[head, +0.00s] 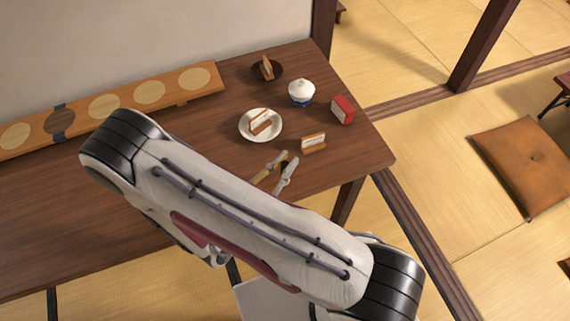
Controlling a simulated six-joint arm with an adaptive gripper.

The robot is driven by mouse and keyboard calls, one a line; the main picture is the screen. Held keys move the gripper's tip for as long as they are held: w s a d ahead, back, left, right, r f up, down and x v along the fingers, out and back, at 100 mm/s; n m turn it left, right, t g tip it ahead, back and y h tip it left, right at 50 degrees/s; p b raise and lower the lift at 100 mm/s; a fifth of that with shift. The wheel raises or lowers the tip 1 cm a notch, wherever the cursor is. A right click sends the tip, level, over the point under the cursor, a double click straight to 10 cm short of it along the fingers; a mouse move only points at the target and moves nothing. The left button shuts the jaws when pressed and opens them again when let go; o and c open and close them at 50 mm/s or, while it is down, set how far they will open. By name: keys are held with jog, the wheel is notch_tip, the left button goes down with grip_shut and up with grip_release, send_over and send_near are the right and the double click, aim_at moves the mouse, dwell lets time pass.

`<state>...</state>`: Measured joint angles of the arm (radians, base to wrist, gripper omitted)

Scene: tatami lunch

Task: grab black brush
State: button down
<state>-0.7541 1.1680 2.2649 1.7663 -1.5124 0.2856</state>
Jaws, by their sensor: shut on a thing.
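My gripper (284,163) shows past the upper edge of my arm, near the table's right end. One finger looks yellowish and the other pale grey. The fingers are shut on a small dark thing (284,156), of which only a little shows between the tips. It could be the black brush, but its shape is too small and too covered to tell. No other black brush is visible. My arm hides much of the middle and front of the table.
A sandwich piece (313,143) lies just right of my gripper. A long board (180,91) lies along the wall. The table's (370,150) right edge is near.

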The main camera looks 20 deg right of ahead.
jog(key=shift+r, duration=4.8)
jog(key=shift+d, duration=0.1)
